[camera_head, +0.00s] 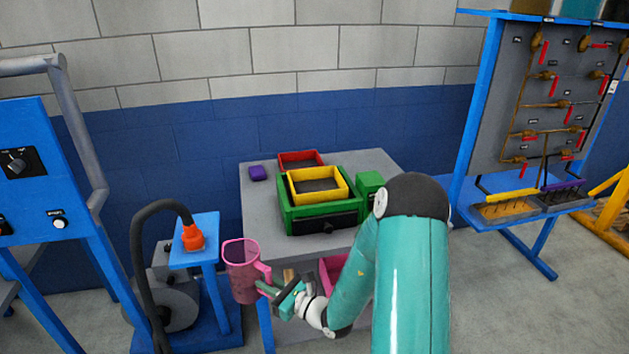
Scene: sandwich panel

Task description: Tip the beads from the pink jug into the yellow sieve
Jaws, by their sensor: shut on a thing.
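The pink jug (241,276) is see-through and upright, in front of the grey table's left front corner. My gripper (268,287) is shut on the jug at its handle side, on the right. The beads cannot be made out clearly inside the jug. The yellow sieve (318,198) is a square frame with a dark mesh. It sits on top of the green box (285,217) on the table, behind and to the right of the jug. The jug is apart from the sieve and lower in the picture.
A red frame (300,155) and a small purple block (258,173) lie at the table's back. The grey table (258,222) has a pink bin (331,275) below. A blue stand with an orange nozzle (193,238) is left of the jug. A blue rack (468,130) stands right.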

